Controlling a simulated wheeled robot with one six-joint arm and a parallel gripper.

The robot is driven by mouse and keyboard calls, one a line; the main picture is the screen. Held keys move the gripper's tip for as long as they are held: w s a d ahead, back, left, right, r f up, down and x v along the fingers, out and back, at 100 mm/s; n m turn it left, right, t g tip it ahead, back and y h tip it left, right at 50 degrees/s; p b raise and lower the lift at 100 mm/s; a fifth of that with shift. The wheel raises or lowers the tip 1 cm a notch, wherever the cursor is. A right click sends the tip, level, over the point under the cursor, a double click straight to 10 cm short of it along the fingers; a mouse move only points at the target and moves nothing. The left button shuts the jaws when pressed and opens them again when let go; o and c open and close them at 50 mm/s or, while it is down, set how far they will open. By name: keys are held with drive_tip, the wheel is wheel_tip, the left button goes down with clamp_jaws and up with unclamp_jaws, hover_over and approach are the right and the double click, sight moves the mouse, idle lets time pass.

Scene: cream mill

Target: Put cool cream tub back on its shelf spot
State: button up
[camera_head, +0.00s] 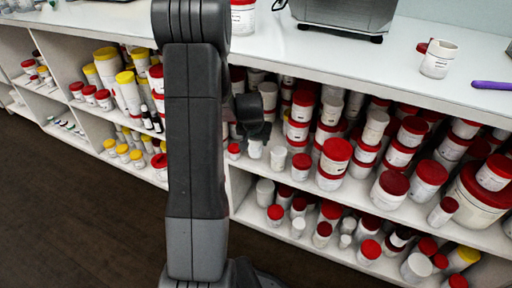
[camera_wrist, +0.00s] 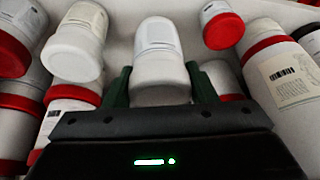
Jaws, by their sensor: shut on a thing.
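A white tub with a pale label (camera_wrist: 160,45) stands between the two dark green fingers of my gripper (camera_wrist: 160,86) in the wrist view. The fingers are shut on its sides. In the head view my arm's dark wrist is at the shelf front, just right of my upright arm link. My fingers are hard to make out there, and I cannot tell for sure which white tub there is the held one. Other tubs stand close on both sides of it in the wrist view: a white-lidded tub (camera_wrist: 76,45) at left and a red-lidded tub (camera_wrist: 222,25) at right.
The shelves (camera_head: 250,208) below the white counter (camera_head: 330,48) are crowded with red-lidded and white tubs. The dark floor (camera_head: 70,200) is clear.

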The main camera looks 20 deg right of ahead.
sight(256, 145)
drive_tip(key=shift+w+d+f+b, duration=0.15)
drive_tip(key=shift+f+b, duration=0.4)
drive_tip(key=shift+f, duration=1.1)
drive_tip(key=shift+f, duration=0.1)
drive_tip(key=shift+f, duration=0.2)
drive_tip(key=o, duration=1)
drive_tip(key=shift+r, duration=0.1)
drive_tip(key=shift+r, duration=0.25)
drive_tip(key=p+v, duration=0.3)
drive_tip(key=v, duration=0.9)
